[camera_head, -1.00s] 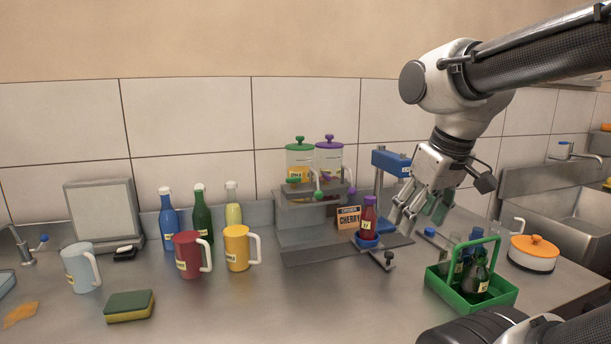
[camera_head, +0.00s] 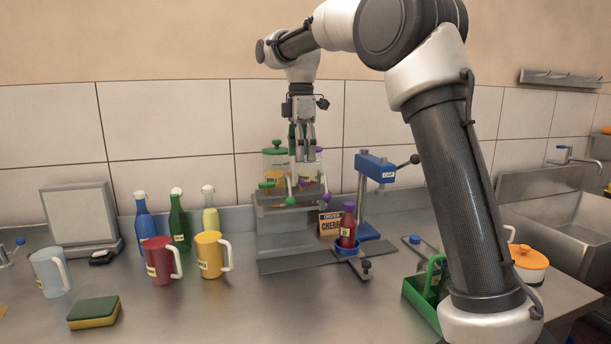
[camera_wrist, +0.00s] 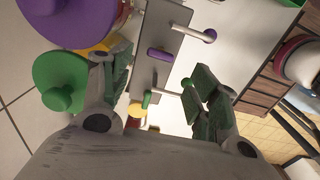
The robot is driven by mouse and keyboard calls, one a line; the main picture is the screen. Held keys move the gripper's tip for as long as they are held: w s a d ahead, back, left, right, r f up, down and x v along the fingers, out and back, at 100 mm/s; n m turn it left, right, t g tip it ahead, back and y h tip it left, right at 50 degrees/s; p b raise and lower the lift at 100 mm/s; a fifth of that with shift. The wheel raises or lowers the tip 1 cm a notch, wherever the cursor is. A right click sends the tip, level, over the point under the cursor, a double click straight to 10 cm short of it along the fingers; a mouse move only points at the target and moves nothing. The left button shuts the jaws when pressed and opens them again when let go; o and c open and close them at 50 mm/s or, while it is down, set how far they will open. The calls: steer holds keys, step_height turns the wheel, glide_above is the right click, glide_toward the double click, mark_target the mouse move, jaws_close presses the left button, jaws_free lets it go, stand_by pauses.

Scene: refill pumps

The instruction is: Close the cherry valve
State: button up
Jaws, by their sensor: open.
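The purple-lidded dispenser (camera_wrist: 65,18) stands beside the green-lidded one on a metal stand. Its purple valve lever (camera_wrist: 163,54), which I take for the cherry valve by colour, points outward along its spout in the wrist view. The green valve lever (camera_wrist: 137,109) lies along the stand's rail, across its spout. My gripper (camera_head: 303,160) points down at the dispensers, its fingers hiding part of them in the head view. In the wrist view my gripper (camera_wrist: 165,92) is open and empty, with the green lever and green-tipped spout (camera_wrist: 187,84) between its fingers; the purple lever is just beyond.
A red bottle with purple cap (camera_head: 348,226) stands in a blue holder (camera_head: 346,249) beside the cherry sign (camera_head: 331,224). A blue press (camera_head: 375,168) stands to the right. Mugs (camera_head: 212,255), several bottles and a sponge are left. A green caddy (camera_head: 420,298) is right.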

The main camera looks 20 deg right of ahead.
mark_target(302, 179)
step_height(302, 179, down, 7)
steer(key=shift+r, duration=0.1)
stand_by(0.3)
steer(key=c, duration=1)
